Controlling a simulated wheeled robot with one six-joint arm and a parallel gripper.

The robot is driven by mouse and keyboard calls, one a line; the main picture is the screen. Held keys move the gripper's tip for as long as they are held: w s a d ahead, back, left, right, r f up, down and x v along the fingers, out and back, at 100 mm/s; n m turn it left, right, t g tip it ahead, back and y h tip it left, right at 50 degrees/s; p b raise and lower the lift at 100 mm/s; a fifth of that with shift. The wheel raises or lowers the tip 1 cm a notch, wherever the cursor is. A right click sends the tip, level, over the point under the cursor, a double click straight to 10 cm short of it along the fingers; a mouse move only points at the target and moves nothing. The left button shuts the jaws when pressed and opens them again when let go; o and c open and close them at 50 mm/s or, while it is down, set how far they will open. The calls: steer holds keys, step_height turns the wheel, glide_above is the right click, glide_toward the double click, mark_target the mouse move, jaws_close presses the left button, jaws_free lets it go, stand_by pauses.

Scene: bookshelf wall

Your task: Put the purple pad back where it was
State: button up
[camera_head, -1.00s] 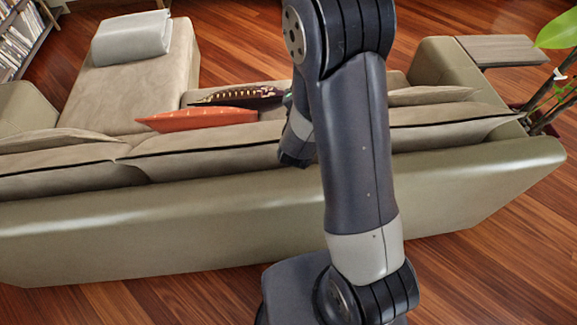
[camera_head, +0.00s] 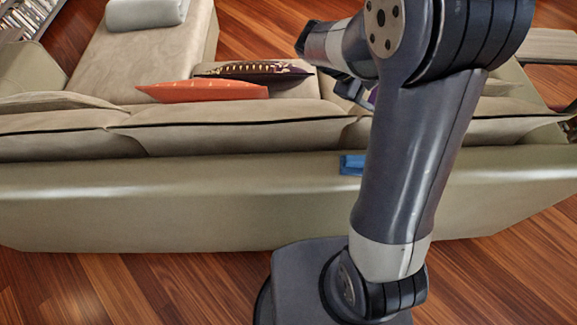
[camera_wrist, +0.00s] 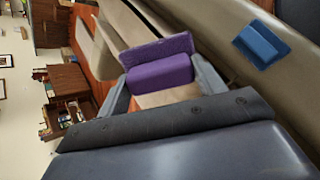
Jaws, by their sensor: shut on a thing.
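The purple pad (camera_wrist: 160,72) is a block on a wider flat plate, held between the two fingers of my gripper (camera_wrist: 163,84) in the wrist view. My gripper is shut on it. In the head view only a sliver of purple (camera_head: 373,96) shows beside my gripper (camera_head: 352,88), above the sofa's seat side; my arm hides most of it. A similar blue pad (camera_wrist: 262,44) rests on the sofa's back, apart from my gripper. It also shows in the head view (camera_head: 351,165), partly behind my arm.
The beige sofa (camera_head: 150,205) spans the view, its back towards me. Orange (camera_head: 202,91) and dark patterned (camera_head: 255,71) cushions lie on it. Bare sofa-back surface lies left of the blue pad. A wooden side surface (camera_head: 550,45) is at the right.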

steer(key=s+a+f+m+g+y+b, duration=0.3)
steer(key=s+a+f+m+y+b, duration=0.15)
steer(key=a+f+m+y, duration=0.2)
steer(key=a+f+m+t+y+b, duration=0.2)
steer(key=a+m+y+b, duration=0.15)
steer(key=a, duration=1.05)
steer(key=shift+n+h, duration=0.3)
steer(key=shift+n, duration=0.1)
steer(key=f, duration=0.5)
steer(key=shift+s, duration=0.4)
step_height(320, 180, down, 4)
steer(key=shift+f, duration=0.2)
steer(key=o, duration=0.9)
step_height(320, 180, up, 12)
steer(key=shift+r, duration=0.1)
